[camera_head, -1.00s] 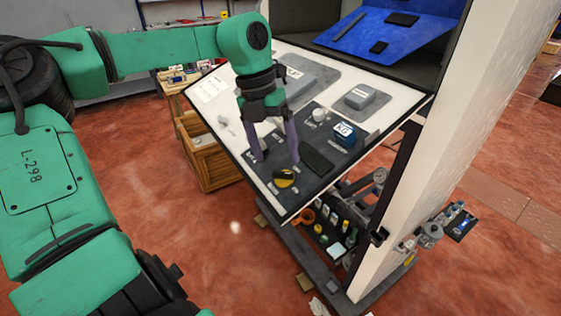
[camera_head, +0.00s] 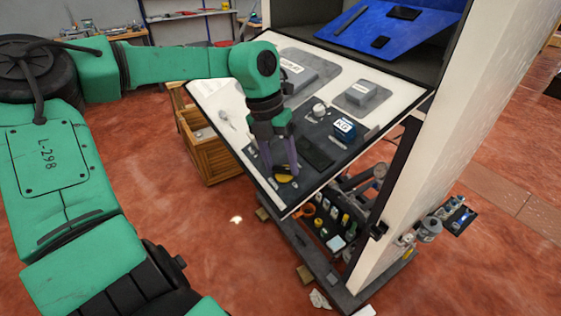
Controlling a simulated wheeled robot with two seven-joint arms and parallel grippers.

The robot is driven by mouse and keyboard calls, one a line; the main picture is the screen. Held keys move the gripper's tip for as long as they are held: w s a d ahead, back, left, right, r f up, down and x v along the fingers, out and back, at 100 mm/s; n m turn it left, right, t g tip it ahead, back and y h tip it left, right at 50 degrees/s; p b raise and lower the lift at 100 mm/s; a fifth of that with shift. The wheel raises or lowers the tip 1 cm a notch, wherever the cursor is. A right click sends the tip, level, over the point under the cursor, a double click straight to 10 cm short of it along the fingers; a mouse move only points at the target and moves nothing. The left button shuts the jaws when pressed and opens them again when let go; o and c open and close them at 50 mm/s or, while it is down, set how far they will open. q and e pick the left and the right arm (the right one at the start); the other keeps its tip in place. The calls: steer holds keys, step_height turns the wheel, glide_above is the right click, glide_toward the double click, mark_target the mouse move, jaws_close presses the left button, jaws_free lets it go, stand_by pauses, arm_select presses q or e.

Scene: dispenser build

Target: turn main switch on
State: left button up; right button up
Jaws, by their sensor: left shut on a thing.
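The main switch (camera_head: 284,178), a black and yellow rotary knob, sits near the front edge of the dark control panel (camera_head: 318,152) on the tilted white board. My left gripper (camera_head: 281,174) comes down from above, its two purple fingers shut on the switch, one on each side of it. The fingers hide part of the knob, and I cannot tell its exact angle. My right gripper is not in the view.
A blue KG block (camera_head: 344,129) and a white knob (camera_head: 318,110) are on the panel behind the gripper. A grey box (camera_head: 361,92) sits farther back. A wooden crate (camera_head: 207,150) stands left of the board. The cabinet's white side wall (camera_head: 449,130) rises at right.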

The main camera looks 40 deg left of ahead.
arm_select(q)
steer(key=m+y+b, duration=0.1)
steer(key=m, duration=0.2)
steer(key=shift+d+b, duration=0.1)
steer(key=shift+b, duration=0.3)
steer(key=shift+d+r+m+y+b, duration=0.1)
steer(key=shift+m+y+b, duration=0.55)
steer(key=shift+m, duration=1.25)
steer(key=o, duration=1.4)
